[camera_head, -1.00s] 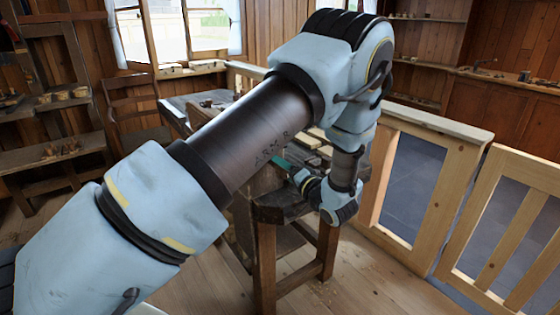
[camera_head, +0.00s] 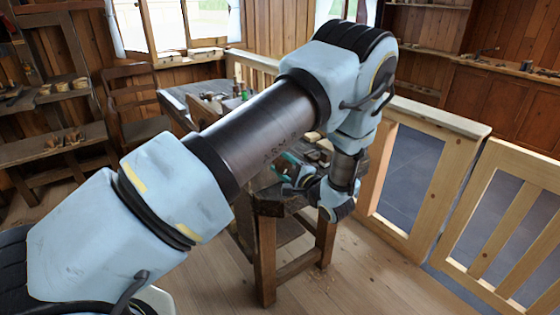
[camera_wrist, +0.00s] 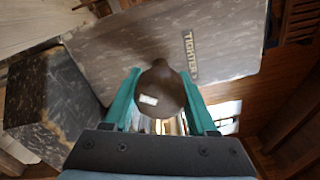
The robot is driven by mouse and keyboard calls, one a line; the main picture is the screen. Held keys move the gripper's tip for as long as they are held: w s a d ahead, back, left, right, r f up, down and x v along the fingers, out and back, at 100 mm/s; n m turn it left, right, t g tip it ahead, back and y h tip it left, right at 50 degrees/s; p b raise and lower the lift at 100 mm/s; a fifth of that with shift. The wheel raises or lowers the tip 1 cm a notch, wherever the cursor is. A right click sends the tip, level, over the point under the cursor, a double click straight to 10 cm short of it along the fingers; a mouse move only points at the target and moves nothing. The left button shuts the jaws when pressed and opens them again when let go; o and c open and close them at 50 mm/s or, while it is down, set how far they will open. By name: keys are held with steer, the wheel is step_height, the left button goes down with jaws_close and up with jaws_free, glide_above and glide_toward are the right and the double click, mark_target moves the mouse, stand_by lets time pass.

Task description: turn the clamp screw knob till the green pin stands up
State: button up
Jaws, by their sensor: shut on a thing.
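The clamp screw knob (camera_wrist: 160,82) is a dark brown rounded knob with a small pale mark on its face, in the middle of the wrist view. My gripper (camera_wrist: 160,74) has its two teal fingers on either side of the knob and is shut on it. Behind the knob is a grey-brown block face (camera_wrist: 125,45) with a label reading TIGHTER (camera_wrist: 190,55). In the head view my gripper (camera_head: 290,184) is at the wooden bench, and my arm hides the knob. I cannot make out the green pin in either view.
The wooden bench (camera_head: 266,250) stands beyond my arm. A wooden railing (camera_head: 420,185) runs along the right. A chair (camera_head: 132,100) and shelves (camera_head: 65,150) are at the left.

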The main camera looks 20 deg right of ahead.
steer(key=shift+s+d+f+m, duration=0.15)
steer(key=shift+s+f+m, duration=0.1)
steer(key=shift+m, duration=0.15)
steer(key=o, duration=1.1)
steer(key=shift+r, duration=0.1)
steer(key=shift+o, duration=1.3)
steer(key=shift+w+r, duration=0.1)
steer(key=shift+w, duration=0.05)
steer(key=s+d+b, duration=0.2)
steer(key=s+b, duration=0.1)
steer(key=s, duration=0.7)
steer(key=shift+s+b, duration=0.35)
steer(key=shift+b, duration=0.05)
